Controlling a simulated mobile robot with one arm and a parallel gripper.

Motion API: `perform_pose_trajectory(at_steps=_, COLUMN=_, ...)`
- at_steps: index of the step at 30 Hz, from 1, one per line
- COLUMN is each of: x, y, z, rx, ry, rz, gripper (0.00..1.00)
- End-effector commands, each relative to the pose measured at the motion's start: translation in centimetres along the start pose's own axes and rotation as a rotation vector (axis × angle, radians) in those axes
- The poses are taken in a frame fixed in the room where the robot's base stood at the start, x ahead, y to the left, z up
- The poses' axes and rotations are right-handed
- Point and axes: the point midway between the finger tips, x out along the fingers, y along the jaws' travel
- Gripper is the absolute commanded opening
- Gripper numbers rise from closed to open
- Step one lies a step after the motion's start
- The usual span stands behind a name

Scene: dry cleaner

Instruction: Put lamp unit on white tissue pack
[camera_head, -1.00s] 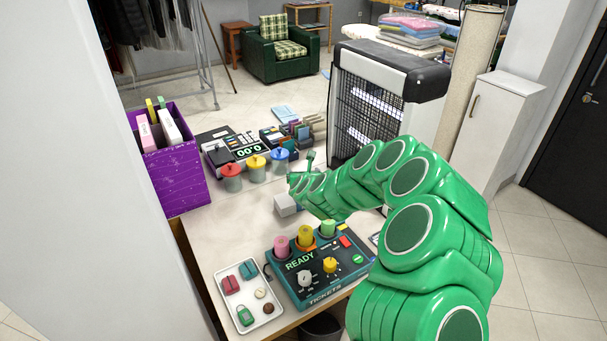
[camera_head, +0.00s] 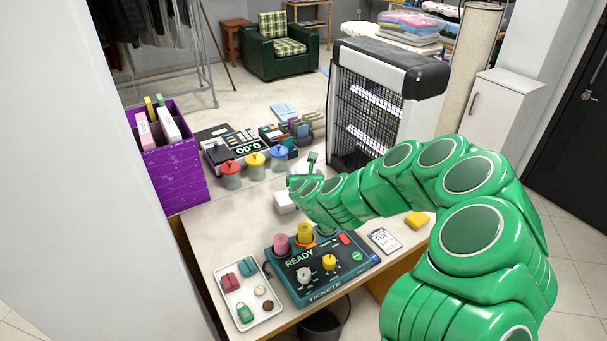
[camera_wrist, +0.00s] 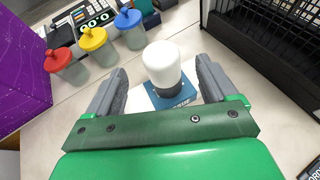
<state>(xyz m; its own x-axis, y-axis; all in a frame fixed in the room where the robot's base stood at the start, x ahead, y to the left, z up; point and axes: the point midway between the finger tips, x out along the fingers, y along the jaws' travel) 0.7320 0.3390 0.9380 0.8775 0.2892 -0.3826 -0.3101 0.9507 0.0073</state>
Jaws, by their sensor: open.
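In the wrist view a lamp unit with a rounded white top (camera_wrist: 161,62) and a dark grey neck stands between the spread fingers of my gripper (camera_wrist: 162,76). Gaps show on both sides of it. Beneath it is a white pack with a blue panel (camera_wrist: 172,98), which looks like the white tissue pack. The lamp overlaps this panel; whether its foot rests on it is hidden. In the head view the white pack (camera_head: 284,203) lies on the counter beside my gripper (camera_head: 302,184), and my arm hides the lamp.
Lidded jars (camera_head: 256,167) and a purple box (camera_head: 177,178) stand to the left. A large black-and-grey lit appliance (camera_head: 385,105) stands behind my arm. A ticket machine (camera_head: 318,275) and white tray (camera_head: 232,297) are in front. Bare counter (camera_head: 225,225) lies left of the pack.

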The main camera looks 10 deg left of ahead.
Motion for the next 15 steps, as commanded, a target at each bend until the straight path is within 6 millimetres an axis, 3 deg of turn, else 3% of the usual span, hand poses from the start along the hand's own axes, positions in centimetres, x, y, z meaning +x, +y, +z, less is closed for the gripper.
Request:
perform_pose_trajectory(at_steps=9, x=-3.6, y=0.0, z=-0.1, rx=0.002, ry=0.002, rz=0.001, gripper=0.86)
perform_pose_trajectory(at_steps=15, x=-5.0, y=-0.1, z=0.0, rx=0.000, ry=-0.001, rz=-0.002, gripper=0.86)
